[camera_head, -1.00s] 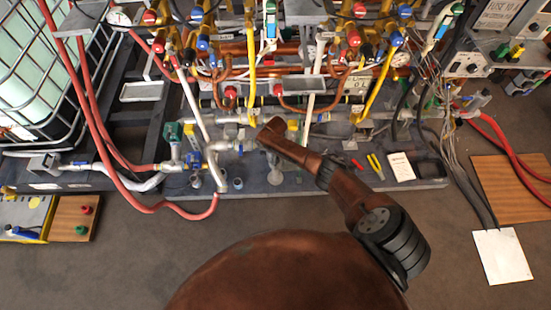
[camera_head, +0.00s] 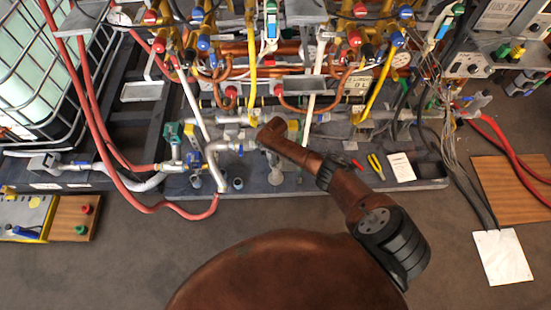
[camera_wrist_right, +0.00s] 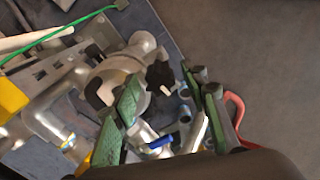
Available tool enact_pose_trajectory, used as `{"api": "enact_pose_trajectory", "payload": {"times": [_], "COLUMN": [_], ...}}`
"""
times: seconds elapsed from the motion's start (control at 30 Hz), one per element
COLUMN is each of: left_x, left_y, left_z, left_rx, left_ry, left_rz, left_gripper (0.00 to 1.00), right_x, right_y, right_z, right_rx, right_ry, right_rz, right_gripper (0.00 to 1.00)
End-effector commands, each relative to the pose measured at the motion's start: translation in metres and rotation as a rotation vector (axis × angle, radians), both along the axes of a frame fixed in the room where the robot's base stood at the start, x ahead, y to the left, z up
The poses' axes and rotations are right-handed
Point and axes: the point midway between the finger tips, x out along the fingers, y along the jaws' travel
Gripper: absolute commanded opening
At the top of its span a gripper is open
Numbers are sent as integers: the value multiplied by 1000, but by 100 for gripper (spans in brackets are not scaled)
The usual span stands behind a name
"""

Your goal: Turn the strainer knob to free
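In the right wrist view, a black lobed knob (camera_wrist_right: 160,75) sits at the end of a pale metal fitting (camera_wrist_right: 110,72); it looks like the strainer knob, but I see no label. My right gripper (camera_wrist_right: 163,84) has its green-padded fingers apart, one on each side of the knob in the picture. I cannot tell whether either pad touches it. In the head view my right arm (camera_head: 345,190) reaches up over the pipe rack. Its end hides the gripper and the knob. My left gripper is not in view.
A blue-handled valve (camera_wrist_right: 158,142) shows between the fingers, lower in the wrist view. Pipes and valves crowd the rack. A white pipe (camera_head: 194,103) and red hose (camera_head: 104,157) lie left of my arm. Pliers (camera_head: 376,166) and a paper (camera_head: 401,167) lie right.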

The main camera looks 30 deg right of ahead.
Motion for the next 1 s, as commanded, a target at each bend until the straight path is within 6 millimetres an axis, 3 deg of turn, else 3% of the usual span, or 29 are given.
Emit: {"api": "enact_pose_trajectory", "payload": {"times": [0.27,0.43,0.8,1.0], "left_x": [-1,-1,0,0], "left_y": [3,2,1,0], "left_z": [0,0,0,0], "left_rx": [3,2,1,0], "left_ry": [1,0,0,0], "left_rz": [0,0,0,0], "left_gripper": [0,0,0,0], "right_x": [-1,-1,1,0], "right_y": [0,0,-1,0], "right_z": [0,12,84,111], "right_rx": [0,1,-1,0], "right_ry": [1,1,-2,0], "right_rz": [-1,0,2,0], "right_gripper": [41,41,41,41]}}
